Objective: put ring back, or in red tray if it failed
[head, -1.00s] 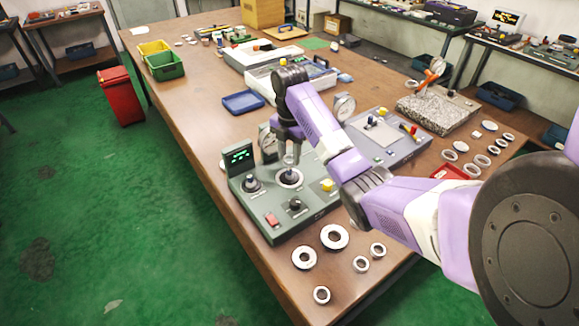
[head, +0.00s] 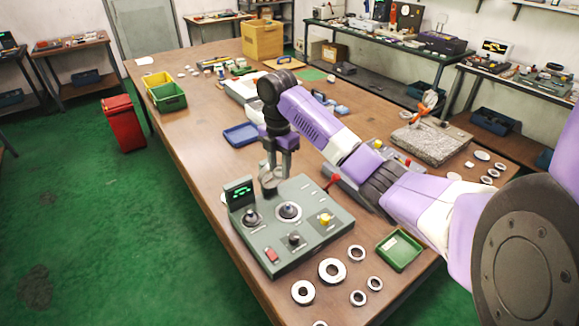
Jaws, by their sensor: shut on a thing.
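My gripper (head: 278,163) points down above the back edge of the green-grey test device (head: 325,225). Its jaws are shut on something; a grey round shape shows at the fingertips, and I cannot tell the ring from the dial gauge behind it. The device has a small screen (head: 240,193) with green marks too small to read. A dark post with a pale round seat (head: 289,211) stands on its top. Several loose metal rings (head: 332,258) lie on the table in front of the device. The red tray is hidden behind my arm.
A green tray (head: 386,254) stands right of the loose rings. A blue tray (head: 229,140) lies behind the device. A granite block with a stand (head: 430,145) and more rings (head: 487,179) are at the right. A red bin (head: 124,125) stands on the floor.

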